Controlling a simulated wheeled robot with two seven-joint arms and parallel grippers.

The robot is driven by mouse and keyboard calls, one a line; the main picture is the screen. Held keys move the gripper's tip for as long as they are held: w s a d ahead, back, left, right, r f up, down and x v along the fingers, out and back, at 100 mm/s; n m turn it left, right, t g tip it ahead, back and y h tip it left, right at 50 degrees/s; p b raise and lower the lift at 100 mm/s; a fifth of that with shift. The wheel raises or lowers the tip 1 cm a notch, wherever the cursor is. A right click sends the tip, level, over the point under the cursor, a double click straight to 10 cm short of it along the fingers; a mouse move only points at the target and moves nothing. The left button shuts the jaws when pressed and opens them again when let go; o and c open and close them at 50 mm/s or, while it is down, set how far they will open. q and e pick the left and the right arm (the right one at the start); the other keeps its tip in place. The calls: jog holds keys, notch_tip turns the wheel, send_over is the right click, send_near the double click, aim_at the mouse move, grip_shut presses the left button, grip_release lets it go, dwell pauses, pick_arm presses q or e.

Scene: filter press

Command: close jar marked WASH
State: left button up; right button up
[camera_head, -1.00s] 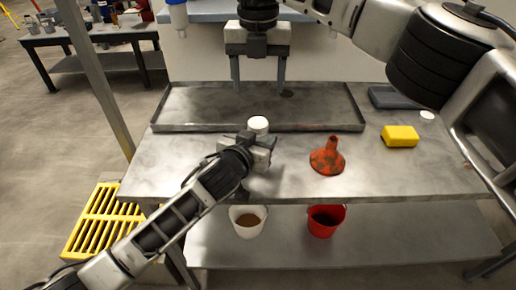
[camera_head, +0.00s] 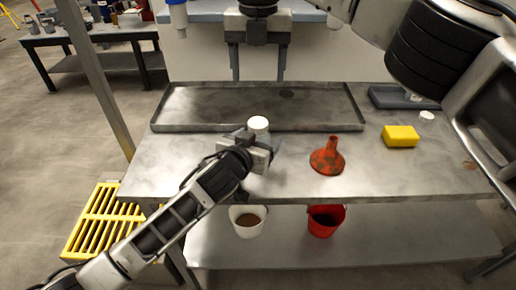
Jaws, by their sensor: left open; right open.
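A white round-topped jar (camera_head: 258,125) stands on the metal table near the front edge of the shallow tray. Its lower part is hidden behind my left gripper, and no marking on it can be read. My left gripper (camera_head: 263,146) is open at the jar's near side; I cannot tell whether it touches the jar. My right gripper (camera_head: 259,78) is open and empty, pointing down above the back of the tray, its two fingers wide apart. A small white round piece (camera_head: 427,115), perhaps a lid, lies at the right of the table.
The grey tray (camera_head: 180,127) is empty. An orange funnel (camera_head: 327,158) stands right of the jar, with a yellow block (camera_head: 400,136) and a dark grey tray (camera_head: 395,98) farther right. A white bucket (camera_head: 248,229) and a red bucket (camera_head: 323,228) sit on the lower shelf.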

pick_arm(q)
jog(key=v, duration=1.5)
jog(key=shift+s, duration=0.3)
jog(key=shift+s, duration=0.1)
